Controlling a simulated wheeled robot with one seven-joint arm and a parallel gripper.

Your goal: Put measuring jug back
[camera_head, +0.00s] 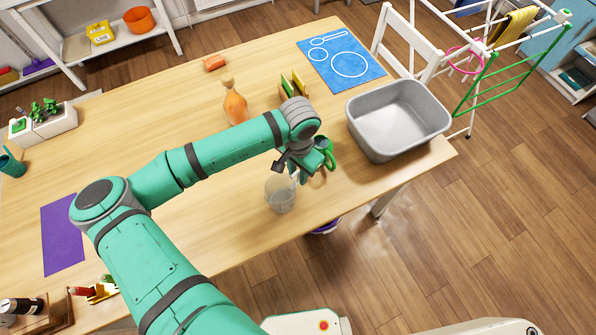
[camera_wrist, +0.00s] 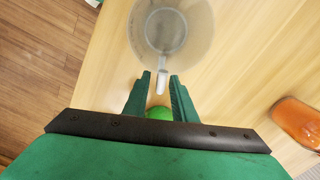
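The clear measuring jug (camera_head: 281,195) stands on the table near its front edge. In the wrist view the jug (camera_wrist: 168,28) is seen from above, its pale handle (camera_wrist: 162,82) pointing toward my gripper. My gripper (camera_wrist: 159,82) is open, with a dark green finger on each side of the handle's end and visible gaps. In the head view my gripper (camera_head: 297,172) is just above and right of the jug, partly hidden by the wrist. A blue mat (camera_head: 335,74) with white outlines of circles and a spoon lies at the table's far right.
A grey basin (camera_head: 397,118) stands at the table's right end. An orange bottle (camera_head: 235,106) and a small holder with upright pieces (camera_head: 293,86) stand behind my arm. A green object (camera_wrist: 158,113) shows between my fingers. A purple mat (camera_head: 62,235) lies left.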

